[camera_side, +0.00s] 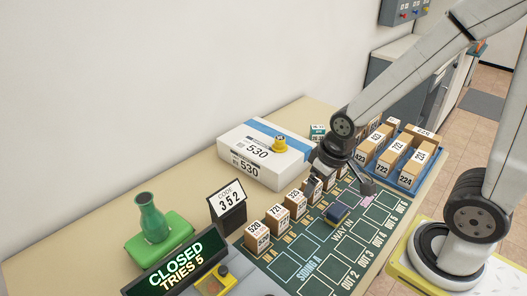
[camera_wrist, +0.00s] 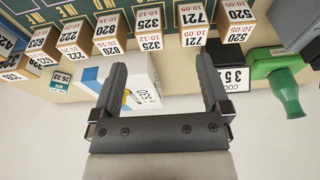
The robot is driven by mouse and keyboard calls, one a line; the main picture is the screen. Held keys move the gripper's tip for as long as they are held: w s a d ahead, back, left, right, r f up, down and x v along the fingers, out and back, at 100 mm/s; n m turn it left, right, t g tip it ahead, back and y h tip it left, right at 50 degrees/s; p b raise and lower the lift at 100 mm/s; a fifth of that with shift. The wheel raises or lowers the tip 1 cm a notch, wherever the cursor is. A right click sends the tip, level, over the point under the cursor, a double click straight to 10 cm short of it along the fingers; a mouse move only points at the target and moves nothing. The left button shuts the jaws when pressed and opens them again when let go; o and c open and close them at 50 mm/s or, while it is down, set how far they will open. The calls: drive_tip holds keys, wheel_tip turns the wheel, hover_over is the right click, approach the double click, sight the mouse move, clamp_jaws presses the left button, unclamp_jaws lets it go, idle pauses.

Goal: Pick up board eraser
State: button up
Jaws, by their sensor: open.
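My gripper (camera_side: 341,187) is open over the back part of the board, close behind and above the block in the picture. I cannot tell the exact height between them. In the wrist view my gripper (camera_wrist: 164,70) has its two dark fingers spread with nothing held between them. I cannot make out the eraser in the wrist view.
Numbered wooden blocks (camera_side: 278,219) stand in a row along the board's back edge. A white parcel (camera_side: 262,158) with a yellow knob sits behind. A blue tray (camera_side: 403,182) of blocks is at right.

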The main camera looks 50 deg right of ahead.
drive_tip(key=n+g+h, duration=0.6)
drive_tip(key=n+h, duration=0.2)
drive_tip(key=n, duration=0.3)
approach(335, 212)
drive_tip(key=s, duration=0.1)
drive_tip(key=s+f, duration=0.1)
drive_tip(key=s, duration=0.1)
drive_tip(key=s+f, duration=0.1)
drive_tip(key=s, duration=0.1)
drive_tip(key=shift+s+d+f, duration=0.1)
drive_tip(key=shift+d+f, duration=0.05)
drive_tip(key=shift+f, duration=0.1)
drive_tip(key=shift+w+d+f+n+h, duration=0.15)
drive_tip(key=shift+f+n+h, duration=0.1)
drive_tip(key=shift+n+h, duration=0.3)
drive_tip(key=shift+w+d+f+n+h, duration=0.15)
drive_tip(key=shift+f+n+h, duration=0.1)
drive_tip(key=shift+n+h, duration=0.3)
drive_tip(key=n+t+h, duration=0.1)
drive_tip(key=f+n, duration=0.1)
drive_tip(key=shift+w+d+n+t+h, duration=0.1)
drive_tip(key=shift+w+n+t+h, duration=0.2)
drive_tip(key=shift+w+t+h, duration=0.1)
drive_tip(key=shift+w+f+n+t+h, duration=0.35)
drive_tip(key=shift+w+n+t+h, duration=0.15)
drive_tip(key=shift+n+t+h, duration=0.45)
